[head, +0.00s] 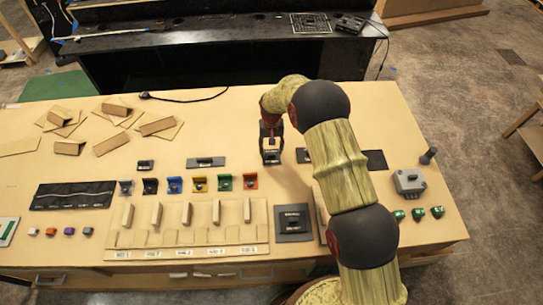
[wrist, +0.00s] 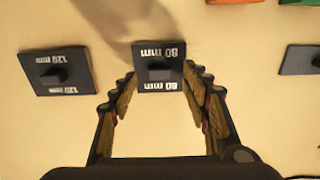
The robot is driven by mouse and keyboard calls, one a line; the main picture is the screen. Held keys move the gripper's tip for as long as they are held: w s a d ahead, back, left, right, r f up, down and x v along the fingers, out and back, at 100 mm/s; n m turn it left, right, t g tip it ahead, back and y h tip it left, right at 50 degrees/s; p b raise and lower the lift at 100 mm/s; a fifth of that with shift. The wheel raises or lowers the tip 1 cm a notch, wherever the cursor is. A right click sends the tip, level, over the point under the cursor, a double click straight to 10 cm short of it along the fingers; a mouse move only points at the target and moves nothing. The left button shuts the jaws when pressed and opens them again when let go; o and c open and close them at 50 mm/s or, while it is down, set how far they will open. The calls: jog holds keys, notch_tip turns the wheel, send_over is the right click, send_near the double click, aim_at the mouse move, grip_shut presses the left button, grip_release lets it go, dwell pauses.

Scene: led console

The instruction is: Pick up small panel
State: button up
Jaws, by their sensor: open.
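The small panel (wrist: 147,56) is a dark square plate with a raised block and white "80 mm" lettering, upside down in the wrist view. It lies at the fingertips of my gripper (wrist: 160,78), with one finger at each side of its near end. The fingers are spread, with bare tabletop between them. I cannot tell whether they touch the plate. In the head view my gripper (head: 270,140) is low over the far middle of the table, above the small panel (head: 271,159), which it partly covers.
A wider "120 mm" panel (wrist: 45,77) lies close left in the wrist view, another dark panel (wrist: 301,60) at right. The tan table (head: 330,90) also holds coloured brackets (head: 224,182), a slotted wooden rack (head: 180,238), cardboard pieces (head: 110,142) and a grey box (head: 408,182).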

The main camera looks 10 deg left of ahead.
aim_at(272, 156)
jog(key=shift+f, duration=1.2)
jog(key=shift+c, duration=1.4)
jog(key=shift+w, duration=0.1)
grip_shut()
